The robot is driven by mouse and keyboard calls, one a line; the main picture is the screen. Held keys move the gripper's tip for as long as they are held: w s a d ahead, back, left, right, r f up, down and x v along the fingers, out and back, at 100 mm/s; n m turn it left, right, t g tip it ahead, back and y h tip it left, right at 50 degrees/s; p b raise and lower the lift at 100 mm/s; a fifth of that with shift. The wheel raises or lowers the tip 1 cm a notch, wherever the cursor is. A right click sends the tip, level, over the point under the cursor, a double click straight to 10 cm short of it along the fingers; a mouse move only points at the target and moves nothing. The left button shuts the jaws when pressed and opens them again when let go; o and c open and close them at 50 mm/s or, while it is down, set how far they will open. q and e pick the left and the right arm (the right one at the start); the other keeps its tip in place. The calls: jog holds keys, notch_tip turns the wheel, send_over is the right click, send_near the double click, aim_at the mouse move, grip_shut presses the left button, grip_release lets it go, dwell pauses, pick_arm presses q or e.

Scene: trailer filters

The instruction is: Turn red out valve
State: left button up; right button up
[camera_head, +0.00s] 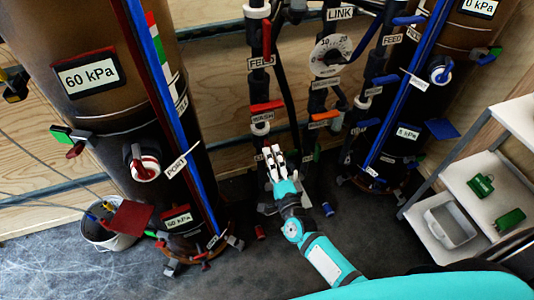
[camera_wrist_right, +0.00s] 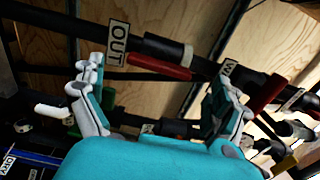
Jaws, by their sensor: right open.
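In the right wrist view, a red valve handle (camera_wrist_right: 158,67) lies along a black pipe, just right of a white OUT label (camera_wrist_right: 118,38). My right gripper (camera_wrist_right: 160,82) is open, its two fingers wide apart. The red handle appears between and beyond the fingertips, with nothing held. Whether either finger touches the handle cannot be told. In the head view my right gripper (camera_head: 273,152) reaches up to the pipes between the two big brown columns. I cannot make out the OUT label there; the arm may hide it. My left gripper is out of view.
A red WASH handle (camera_head: 267,107) and an orange handle (camera_head: 324,116) sit above my gripper. The left column (camera_head: 110,100) and right column (camera_head: 420,110) flank the pipes. A bucket (camera_head: 108,232) is at left, a white shelf (camera_head: 465,205) at right.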

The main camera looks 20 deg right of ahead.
jog(key=s, duration=0.7)
jog(key=shift+d, duration=0.1)
